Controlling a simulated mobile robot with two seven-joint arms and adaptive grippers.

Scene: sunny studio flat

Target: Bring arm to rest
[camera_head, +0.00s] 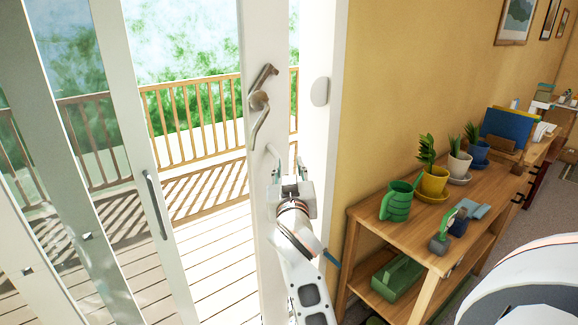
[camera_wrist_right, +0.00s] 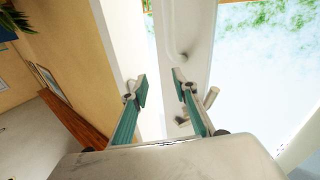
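My right arm comes up from the bottom of the head view, and its gripper (camera_head: 286,165) is in front of the white door frame, below a metal door handle (camera_head: 260,105). In the right wrist view the two green-faced fingers of this gripper (camera_wrist_right: 164,90) stand apart with nothing held between them. The white frame shows behind the gap. Part of the metal handle (camera_wrist_right: 210,98) shows beside the right-hand finger, partly hidden by it; I cannot tell whether they touch. My left gripper is in neither view.
A wooden shelf table (camera_head: 404,214) stands to the right against the yellow wall. It bears a green watering can (camera_head: 398,202), a yellow pot (camera_head: 434,182) and other plants. A green tool caddy (camera_head: 397,278) is on its lower shelf. Glass doors and a deck (camera_head: 215,225) are left.

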